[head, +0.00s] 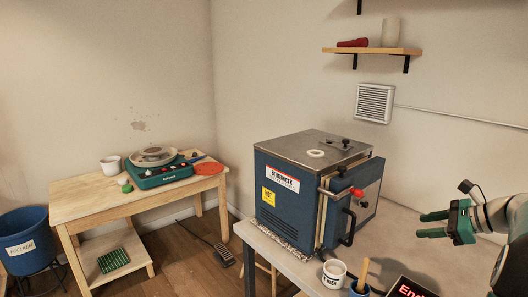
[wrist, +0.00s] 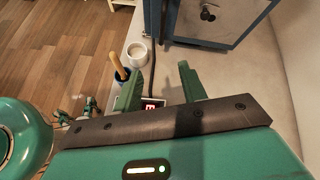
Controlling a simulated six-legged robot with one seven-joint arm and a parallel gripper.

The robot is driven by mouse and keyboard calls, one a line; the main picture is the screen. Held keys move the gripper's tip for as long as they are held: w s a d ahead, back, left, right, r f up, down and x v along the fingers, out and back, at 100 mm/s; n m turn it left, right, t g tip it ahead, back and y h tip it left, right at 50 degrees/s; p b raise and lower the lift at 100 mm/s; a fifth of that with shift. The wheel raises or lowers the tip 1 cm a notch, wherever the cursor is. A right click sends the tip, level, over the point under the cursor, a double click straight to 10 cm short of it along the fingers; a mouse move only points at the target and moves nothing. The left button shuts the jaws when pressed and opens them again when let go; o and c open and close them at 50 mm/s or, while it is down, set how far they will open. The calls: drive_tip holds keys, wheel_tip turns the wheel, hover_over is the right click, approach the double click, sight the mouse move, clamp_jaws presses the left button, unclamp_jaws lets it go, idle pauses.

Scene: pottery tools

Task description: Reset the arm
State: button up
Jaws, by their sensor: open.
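My gripper (head: 434,225) is at the right of the head view, raised above the grey table (head: 400,237) to the right of the blue kiln (head: 285,200). Its two green fingers are apart, with nothing between them. In the wrist view, the fingers of my gripper (wrist: 160,88) are also spread and empty. A small box with a red display (wrist: 150,104) shows between and beyond them. The kiln shows only in part at the top of the wrist view.
A white cup (head: 334,273), a blue pot with a wooden handle (head: 360,282) and the red-lettered display stand near the table's front edge. A wooden table (head: 75,205) with a green pottery wheel (head: 153,170) stands at left, beside a blue bucket (head: 27,240). A shelf (head: 372,50) hangs above.

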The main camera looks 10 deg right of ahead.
drive_tip(key=a+r+n+g+h, duration=0.15)
drive_tip(key=a+n+g, duration=0.5)
drive_tip(key=a, duration=1.55)
drive_tip(key=s+a+f+n+t+h, duration=0.1)
drive_tip(key=s+a+f+n+h, duration=0.1)
drive_tip(key=s+a+n, duration=0.6)
drive_tip(key=s+a+f+n+t+h, duration=0.1)
drive_tip(key=s+a+f+n+h, duration=0.1)
drive_tip(key=s+a+n, duration=0.6)
drive_tip(key=a+f+n, duration=0.1)
drive_tip(key=n, duration=0.2)
drive_tip(key=shift+h, duration=0.35)
drive_tip(key=shift+n+t, duration=0.25)
drive_tip(key=shift+c, duration=0.6)
drive_tip(key=shift+d, duration=0.1)
